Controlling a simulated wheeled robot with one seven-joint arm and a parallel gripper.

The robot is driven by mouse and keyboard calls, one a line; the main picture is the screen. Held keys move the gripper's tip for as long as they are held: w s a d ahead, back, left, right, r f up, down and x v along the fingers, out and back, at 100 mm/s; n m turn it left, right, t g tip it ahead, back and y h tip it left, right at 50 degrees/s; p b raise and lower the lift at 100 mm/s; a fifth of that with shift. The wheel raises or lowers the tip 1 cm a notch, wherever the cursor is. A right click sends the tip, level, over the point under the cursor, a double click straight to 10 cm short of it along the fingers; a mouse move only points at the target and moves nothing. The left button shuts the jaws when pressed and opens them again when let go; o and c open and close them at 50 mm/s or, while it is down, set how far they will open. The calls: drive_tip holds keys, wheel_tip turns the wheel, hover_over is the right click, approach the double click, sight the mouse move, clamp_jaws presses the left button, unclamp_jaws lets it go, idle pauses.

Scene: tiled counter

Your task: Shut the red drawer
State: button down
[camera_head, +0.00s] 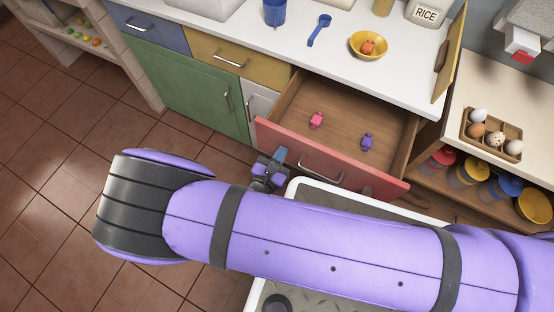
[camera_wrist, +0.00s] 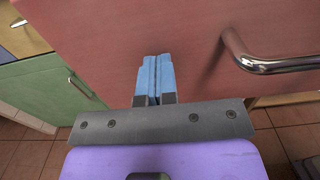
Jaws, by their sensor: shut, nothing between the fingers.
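The red drawer (camera_head: 280,140) stands pulled out from the counter in the head view, with a pink toy (camera_head: 316,120) and a purple toy (camera_head: 367,142) lying inside. Its front panel fills the upper part of the wrist view (camera_wrist: 110,50). The silver bar handle (camera_head: 322,166) is on the drawer front and shows at the right in the wrist view (camera_wrist: 270,62). My gripper (camera_head: 279,158) is shut and empty, with its blue fingertips (camera_wrist: 155,75) pointing at the front panel, left of the handle. I cannot tell whether they touch the panel.
A green door (camera_head: 195,90), yellow drawer (camera_head: 235,59) and blue drawer (camera_head: 150,27) are left of the red drawer. An egg crate (camera_head: 478,118) sits at right. Tiled floor is open at left.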

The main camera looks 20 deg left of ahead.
drive_tip(key=w+d, duration=0.1)
drive_tip(key=w, duration=0.7)
drive_tip(key=w+d, duration=0.1)
drive_tip(key=w, duration=0.6)
drive_tip(key=w+d, duration=0.1)
drive_tip(key=w, duration=0.7)
drive_tip(key=shift+w+d, duration=0.2)
drive_tip(key=shift+w, duration=0.1)
drive_tip(key=shift+w+r, duration=0.1)
drive_tip(key=shift+w, duration=0.25)
drive_tip(key=shift+w+r, duration=0.1)
